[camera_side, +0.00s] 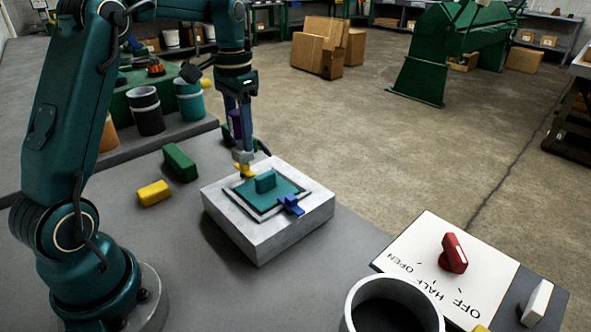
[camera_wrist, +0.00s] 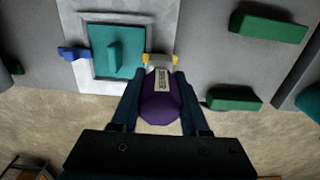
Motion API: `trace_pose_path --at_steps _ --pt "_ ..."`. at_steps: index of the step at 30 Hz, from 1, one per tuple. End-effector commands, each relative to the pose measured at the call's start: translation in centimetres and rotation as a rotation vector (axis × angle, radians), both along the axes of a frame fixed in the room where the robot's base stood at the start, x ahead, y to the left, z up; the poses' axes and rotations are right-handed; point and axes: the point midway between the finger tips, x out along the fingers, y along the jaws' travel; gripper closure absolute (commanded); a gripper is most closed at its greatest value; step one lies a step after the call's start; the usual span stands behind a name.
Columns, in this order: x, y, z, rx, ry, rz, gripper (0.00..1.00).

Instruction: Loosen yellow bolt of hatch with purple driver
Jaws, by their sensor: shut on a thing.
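My gripper (camera_side: 238,128) is shut on the purple driver (camera_wrist: 160,106), which points down at the hatch (camera_side: 278,190). The driver's grey shaft end meets the yellow bolt (camera_side: 245,171) at the hatch's edge. In the wrist view the yellow bolt (camera_wrist: 147,59) shows as yellow ends on both sides of the shaft; its middle is hidden. The hatch is a teal panel with a raised green-teal handle (camera_side: 265,182), set in a pale grey block (camera_side: 262,243). A blue bolt (camera_side: 291,205) sits at the opposite edge of the hatch.
Beside the block lie a dark green block (camera_side: 180,162) and a yellow block (camera_side: 154,193). Black (camera_side: 147,111) and teal (camera_side: 190,99) cups stand behind. A white panel with a red knob (camera_side: 454,253) and a grey round container (camera_side: 392,300) are at front right.

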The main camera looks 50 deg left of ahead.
Motion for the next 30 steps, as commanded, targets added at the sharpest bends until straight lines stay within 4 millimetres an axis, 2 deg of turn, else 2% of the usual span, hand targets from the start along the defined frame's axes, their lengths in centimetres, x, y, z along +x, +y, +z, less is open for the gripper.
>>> trace_pose_path --at_steps 30 --pt "-0.02 0.01 -0.85 0.0 0.0 0.0 1.0"
